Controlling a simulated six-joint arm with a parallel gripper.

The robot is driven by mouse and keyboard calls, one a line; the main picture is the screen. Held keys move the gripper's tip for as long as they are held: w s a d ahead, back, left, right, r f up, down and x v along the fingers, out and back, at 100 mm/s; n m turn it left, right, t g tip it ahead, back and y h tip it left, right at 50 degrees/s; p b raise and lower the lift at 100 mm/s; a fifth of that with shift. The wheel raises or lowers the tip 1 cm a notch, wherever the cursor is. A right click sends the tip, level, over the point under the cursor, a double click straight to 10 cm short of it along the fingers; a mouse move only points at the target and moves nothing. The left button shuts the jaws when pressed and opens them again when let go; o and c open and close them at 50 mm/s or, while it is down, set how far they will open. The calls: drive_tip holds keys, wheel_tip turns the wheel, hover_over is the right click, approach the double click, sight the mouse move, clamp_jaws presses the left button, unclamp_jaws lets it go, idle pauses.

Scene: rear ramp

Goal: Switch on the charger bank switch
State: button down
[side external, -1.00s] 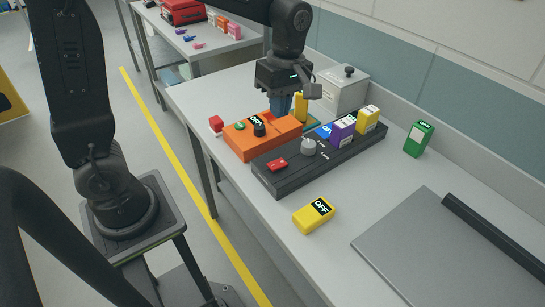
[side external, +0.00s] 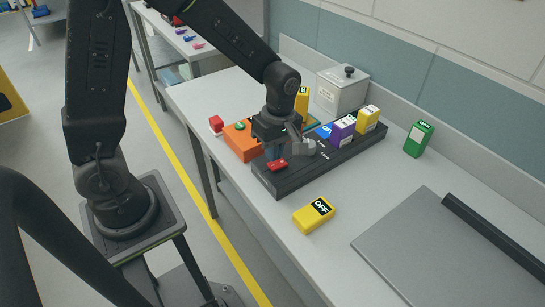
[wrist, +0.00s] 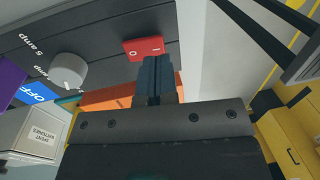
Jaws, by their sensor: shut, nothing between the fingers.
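The charger bank appears to be the long dark box (side external: 262,176) on the bench. A red rocker switch (side external: 278,165) is on its near end; in the wrist view the switch (wrist: 143,48) shows O and I marks. Which side is pressed in is not clear. My gripper (side external: 273,156) is shut and empty, fingers pointing down at the switch. In the wrist view its blue-grey fingertips (wrist: 157,62) are just beside the switch; I cannot tell whether they touch. A grey knob (wrist: 68,70) sits farther along the box, partly behind my gripper in the side view.
An orange box (side external: 240,142) is close on the left. Purple (side external: 342,132) and yellow (side external: 368,119) blocks stand on the dark box's far part.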

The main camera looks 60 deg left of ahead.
sight(277, 164)
drive_tip(key=shift+s+f, duration=0.15)
drive_tip(key=shift+f, duration=1)
drive_tip(key=shift+s+f, duration=0.1)
drive_tip(key=shift+f, duration=0.1)
drive_tip(key=shift+w+r, duration=0.3)
drive_tip(key=shift+w, duration=0.45)
